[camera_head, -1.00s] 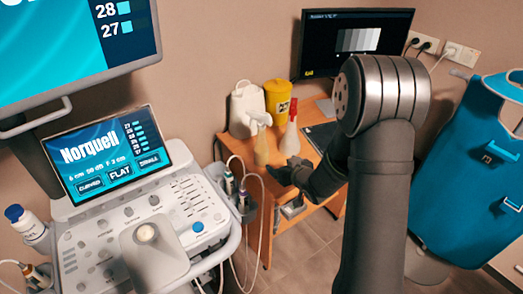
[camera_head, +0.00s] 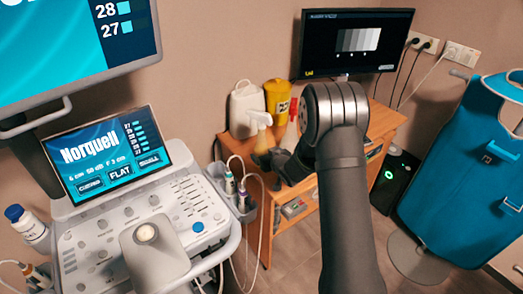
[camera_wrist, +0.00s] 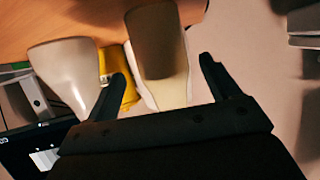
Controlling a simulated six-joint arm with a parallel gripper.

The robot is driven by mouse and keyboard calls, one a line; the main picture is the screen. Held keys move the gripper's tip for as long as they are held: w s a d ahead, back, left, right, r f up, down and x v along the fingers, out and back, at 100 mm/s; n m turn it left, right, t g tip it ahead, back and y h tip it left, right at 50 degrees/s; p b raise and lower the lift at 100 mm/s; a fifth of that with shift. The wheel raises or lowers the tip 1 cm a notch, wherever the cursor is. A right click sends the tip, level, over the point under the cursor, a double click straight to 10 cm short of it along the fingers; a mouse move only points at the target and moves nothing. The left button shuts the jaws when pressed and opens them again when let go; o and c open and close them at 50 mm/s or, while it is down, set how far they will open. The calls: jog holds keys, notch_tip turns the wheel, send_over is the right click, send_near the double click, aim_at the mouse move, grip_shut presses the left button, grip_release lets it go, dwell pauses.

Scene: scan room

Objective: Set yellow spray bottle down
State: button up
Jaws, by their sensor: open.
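The yellow spray bottle (camera_head: 262,141), pale yellow with a white spray head, stands upright on the wooden desk in the head view. In the wrist view, the bottle (camera_wrist: 172,85) shows between the two fingers of my gripper (camera_wrist: 165,85), its upper part out of sight. The fingers are open, with a visible gap at least on the right side. In the head view my gripper (camera_head: 277,160) is dark and close beside the bottle on its right. Whether a finger touches the bottle cannot be told.
A white jug (camera_head: 246,105) and a yellow container (camera_head: 277,98) stand behind the bottle. A whitish bottle (camera_wrist: 62,72) is left of the fingers in the wrist view. The monitor (camera_head: 352,43) stands at the back. The wooden desk (camera_head: 384,122) has clear room on its right.

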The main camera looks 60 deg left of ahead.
jog(key=x, duration=0.4)
jog(key=shift+s, duration=0.2)
jog(key=c, duration=1.6)
jog(key=shift+r, duration=0.1)
jog(key=shift+c, duration=0.6)
jog(key=shift+r, duration=0.1)
